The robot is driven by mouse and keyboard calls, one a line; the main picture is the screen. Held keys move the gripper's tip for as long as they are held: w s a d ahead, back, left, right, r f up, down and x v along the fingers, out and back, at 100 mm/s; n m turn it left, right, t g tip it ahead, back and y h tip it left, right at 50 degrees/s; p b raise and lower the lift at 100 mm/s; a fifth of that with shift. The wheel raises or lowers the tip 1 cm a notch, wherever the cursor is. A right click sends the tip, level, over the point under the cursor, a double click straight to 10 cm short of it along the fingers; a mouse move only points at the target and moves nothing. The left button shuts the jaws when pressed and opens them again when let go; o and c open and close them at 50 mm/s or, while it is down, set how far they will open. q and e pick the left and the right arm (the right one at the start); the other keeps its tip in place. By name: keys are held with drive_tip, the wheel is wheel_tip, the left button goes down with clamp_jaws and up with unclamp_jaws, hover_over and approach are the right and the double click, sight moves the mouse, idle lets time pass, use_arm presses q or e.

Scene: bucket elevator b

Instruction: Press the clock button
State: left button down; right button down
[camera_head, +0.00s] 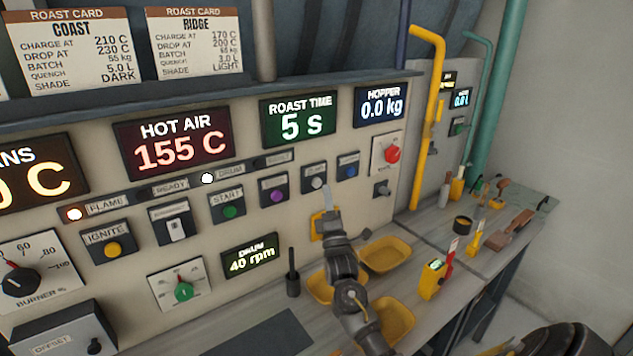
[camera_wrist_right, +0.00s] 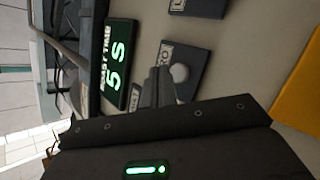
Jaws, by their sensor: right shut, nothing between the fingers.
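The clock button appears to be the white round button (camera_head: 317,183) on a dark plate under the green roast time display (camera_head: 299,117), which reads 5 s. Its label is too small to read surely. My right gripper (camera_head: 327,192) is shut and empty, with its fingertips just beside and below the white button. In the right wrist view, the shut fingers (camera_wrist_right: 160,72) point at the plate, next to the white button (camera_wrist_right: 180,73). I cannot tell whether they touch it. The roast time display (camera_wrist_right: 117,65) also shows there. My left gripper is not in view.
A purple button (camera_head: 277,195) is left of the white one, and a blue button (camera_head: 350,171) is right. A red knob (camera_head: 393,154) is farther right. Yellow trays (camera_head: 384,254) lie on the bench below. A yellow pipe (camera_head: 430,120) rises at the right.

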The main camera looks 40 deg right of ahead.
drive_tip(key=shift+s+r+p, duration=0.1)
drive_tip(key=shift+s+p, duration=1.1)
drive_tip(key=shift+s, duration=1.45)
drive_tip(key=shift+a, duration=0.15)
